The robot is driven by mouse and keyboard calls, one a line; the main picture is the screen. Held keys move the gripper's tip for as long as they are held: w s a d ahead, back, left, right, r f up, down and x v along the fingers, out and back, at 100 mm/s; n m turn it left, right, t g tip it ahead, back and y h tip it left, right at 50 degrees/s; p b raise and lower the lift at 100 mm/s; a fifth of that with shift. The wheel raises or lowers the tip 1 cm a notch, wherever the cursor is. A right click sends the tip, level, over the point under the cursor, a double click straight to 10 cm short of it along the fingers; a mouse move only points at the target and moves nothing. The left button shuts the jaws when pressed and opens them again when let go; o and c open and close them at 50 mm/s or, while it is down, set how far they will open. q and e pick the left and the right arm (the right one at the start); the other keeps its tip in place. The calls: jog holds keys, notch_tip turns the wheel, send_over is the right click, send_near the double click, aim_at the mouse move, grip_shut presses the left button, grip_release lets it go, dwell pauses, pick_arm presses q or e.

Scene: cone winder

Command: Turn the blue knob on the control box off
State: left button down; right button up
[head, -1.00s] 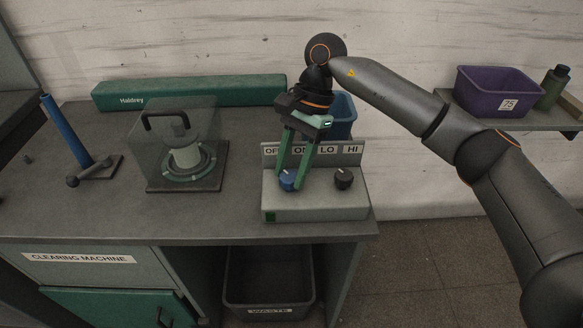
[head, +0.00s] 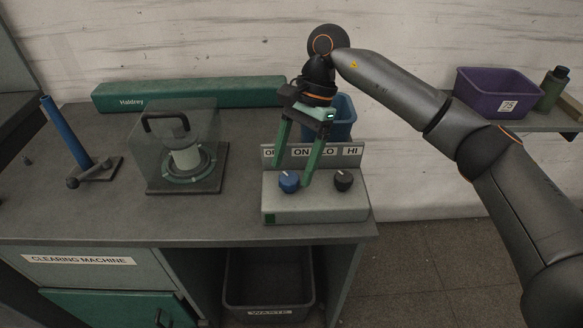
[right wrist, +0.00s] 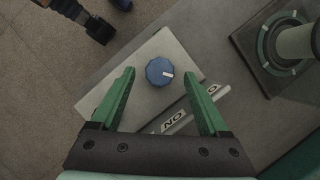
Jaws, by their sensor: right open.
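The control box (head: 315,205) is a pale box with a label plate at its back reading OFF, ON, LO and HI. Its blue knob (head: 289,182) is on the left and a black knob (head: 343,180) on the right. The blue knob's white mark points up-left, towards OFF. My right gripper (head: 291,176) is open, its green fingers pointing down over the blue knob. In the right wrist view the blue knob (right wrist: 159,72) shows between the spread fingertips, with a gap on each side. There the black knob is hidden. My left gripper is not in view.
A clear-covered machine (head: 180,150) and a blue-handled lever (head: 68,130) stand left on the bench. A green Haldrey case (head: 190,93) lies behind. A blue bin (head: 341,115) is behind the box. A purple bin (head: 497,92) sits on the right shelf.

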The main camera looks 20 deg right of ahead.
jog(key=v, duration=1.1)
jog(key=shift+p, duration=0.45)
jog(key=shift+f, duration=0.1)
